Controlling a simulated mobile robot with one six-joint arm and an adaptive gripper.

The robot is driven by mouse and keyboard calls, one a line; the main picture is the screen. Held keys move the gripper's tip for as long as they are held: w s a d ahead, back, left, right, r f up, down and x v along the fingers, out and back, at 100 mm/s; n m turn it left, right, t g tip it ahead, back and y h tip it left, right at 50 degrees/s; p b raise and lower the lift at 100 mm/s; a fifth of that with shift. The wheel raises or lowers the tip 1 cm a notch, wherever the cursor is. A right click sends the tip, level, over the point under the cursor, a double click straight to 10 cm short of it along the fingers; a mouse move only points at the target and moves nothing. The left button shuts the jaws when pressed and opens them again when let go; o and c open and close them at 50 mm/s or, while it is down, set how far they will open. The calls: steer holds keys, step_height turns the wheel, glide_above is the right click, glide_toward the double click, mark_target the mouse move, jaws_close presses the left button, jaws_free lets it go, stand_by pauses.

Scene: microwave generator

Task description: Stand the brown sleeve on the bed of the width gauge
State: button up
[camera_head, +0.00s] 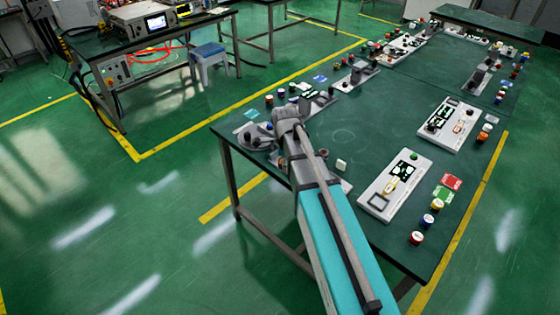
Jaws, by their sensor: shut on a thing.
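My arm reaches from the bottom of the view to the near left corner of the green table (345,215). I cannot pick out the brown sleeve. I cannot tell which of the small devices is the width gauge, and its bed does not show clearly. My wrist and forearm cover part of the table around the gripper.
White panels with dark parts (395,186) (452,124) lie along the table's right side. Small coloured round pieces (428,219) and red and green cards (452,182) lie near the right edge. Several small items (305,95) line the left edge. The table's middle (385,110) is largely clear.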

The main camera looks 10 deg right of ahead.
steer(key=shift+w+d, duration=0.1)
steer(key=shift+d, duration=0.05)
steer(key=w+d+r+m+p, duration=0.1)
steer(key=w+d+m, duration=0.6)
steer(key=w+d, duration=0.8)
steer(key=shift+w+r, duration=0.25)
steer(key=shift+w, duration=0.95)
steer(key=a+f+b, duration=0.2)
steer(key=a, duration=0.2)
steer(key=s+a+f+b, duration=0.1)
steer(key=a+f+b, duration=0.2)
steer(key=a, duration=0.1)
steer(key=s+a+f+b, duration=0.1)
steer(key=a+f+b, duration=0.2)
steer(key=a, duration=0.1)
steer(key=shift+s+a+f, duration=0.1)
steer(key=shift+s+f, duration=0.05)
steer(key=shift+f, duration=0.05)
steer(key=shift+s+a+f, duration=0.1)
steer(key=shift+a+f, duration=0.2)
steer(key=shift+a, duration=0.1)
